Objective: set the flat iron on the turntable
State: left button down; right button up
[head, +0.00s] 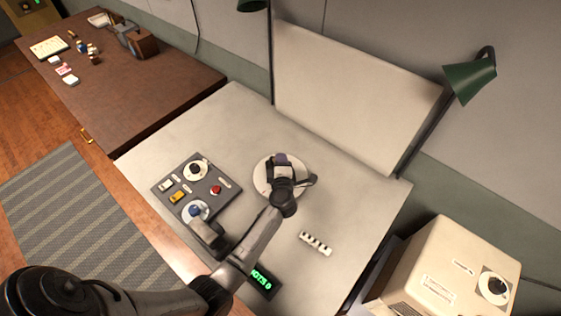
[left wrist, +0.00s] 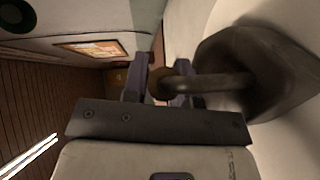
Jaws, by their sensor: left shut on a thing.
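The turntable is a round white disc (head: 261,176) on the pale worktop. My left gripper (head: 281,164) is over the disc in the head view. In the left wrist view its purple-grey fingers (left wrist: 162,85) are shut on the handle of the dark flat iron (left wrist: 268,72). The iron's body is to the right of the fingers there, against a pale surface. In the head view the gripper largely hides the iron, and I cannot tell whether it touches the disc. My right gripper is not in view.
A dark panel (head: 168,189) with small items and round dials lies left of the disc. A black-and-white strip (head: 316,243) and a green-lit display (head: 265,282) are nearer the front. A pale upright board (head: 350,92) stands behind. A beige box (head: 440,262) is at right.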

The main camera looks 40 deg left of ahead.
pick_arm(q)
jog(key=shift+r, duration=0.1)
jog(key=c, duration=1.3)
grip_release()
jog(key=shift+f, duration=0.2)
jog(key=shift+c, duration=0.2)
jog(key=o, duration=0.4)
jog(key=shift+o, duration=0.2)
jog(key=shift+r, duration=0.1)
